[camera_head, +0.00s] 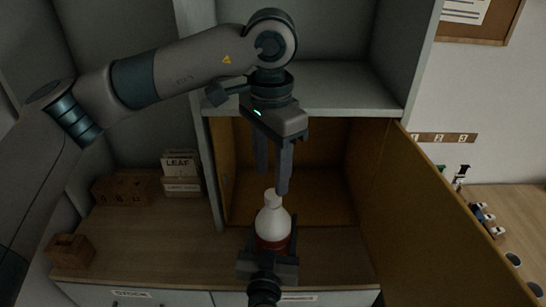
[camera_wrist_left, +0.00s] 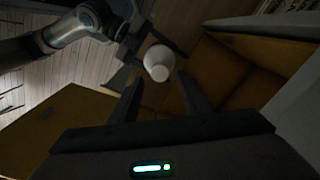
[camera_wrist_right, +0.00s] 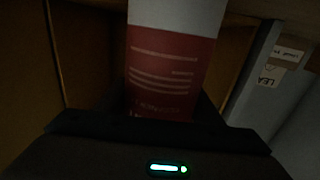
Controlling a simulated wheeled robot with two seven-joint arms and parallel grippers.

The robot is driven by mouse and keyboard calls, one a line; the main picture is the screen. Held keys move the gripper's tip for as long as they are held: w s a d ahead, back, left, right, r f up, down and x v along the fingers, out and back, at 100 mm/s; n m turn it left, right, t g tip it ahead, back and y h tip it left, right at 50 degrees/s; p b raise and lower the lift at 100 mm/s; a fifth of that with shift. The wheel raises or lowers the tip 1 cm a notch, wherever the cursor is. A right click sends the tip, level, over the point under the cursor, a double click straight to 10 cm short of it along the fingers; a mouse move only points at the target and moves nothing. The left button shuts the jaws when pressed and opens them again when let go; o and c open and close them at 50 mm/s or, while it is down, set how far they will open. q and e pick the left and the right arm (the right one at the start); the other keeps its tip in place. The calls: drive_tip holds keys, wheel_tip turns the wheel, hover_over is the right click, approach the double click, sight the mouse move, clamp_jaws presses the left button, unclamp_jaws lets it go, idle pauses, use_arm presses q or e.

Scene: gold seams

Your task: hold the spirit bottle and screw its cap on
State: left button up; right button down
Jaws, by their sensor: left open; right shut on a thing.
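The spirit bottle (camera_head: 272,225) is white with a red label and stands upright in front of the open cabinet. The right wrist view shows its red label (camera_wrist_right: 170,75) close up. A narrow white piece (camera_head: 270,195), seemingly the cap, tops the bottle; I cannot tell how it is seated. My left gripper (camera_head: 273,178) is open and points down just above the bottle top. In the left wrist view, the white top (camera_wrist_left: 159,72) lies beyond and between the open fingers. My right gripper (camera_head: 267,262) is shut on the bottle's lower body from the front.
An open cabinet door (camera_head: 440,225) stands to the right. The cabinet's upper shelf (camera_head: 345,92) is behind the left gripper. Wooden blocks (camera_head: 122,189) and small labelled boxes (camera_head: 181,172) sit on the left counter. A side table (camera_head: 525,222) with small items is at far right.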

use_arm(q)
drive_tip(key=n, duration=0.6)
drive_tip(key=shift+r, duration=0.2)
drive_tip(key=n, duration=0.4)
drive_tip(key=shift+r+n, duration=0.15)
drive_tip(key=shift+n, duration=0.15)
drive_tip(key=n, duration=0.4)
drive_tip(key=shift+r, duration=0.15)
drive_tip(key=n, duration=0.6)
drive_tip(key=shift+d+r, duration=0.1)
drive_tip(key=shift+r, duration=0.1)
drive_tip(key=n, duration=0.6)
drive_tip(key=shift+r, duration=0.25)
drive_tip(key=n, duration=0.5)
drive_tip(key=shift+r, duration=0.1)
drive_tip(key=n, duration=0.5)
drive_tip(key=shift+r+n, duration=0.2)
drive_tip(key=shift+n, duration=0.2)
drive_tip(key=n, duration=0.5)
drive_tip(key=shift+d+r, duration=0.1)
drive_tip(key=shift+r, duration=0.1)
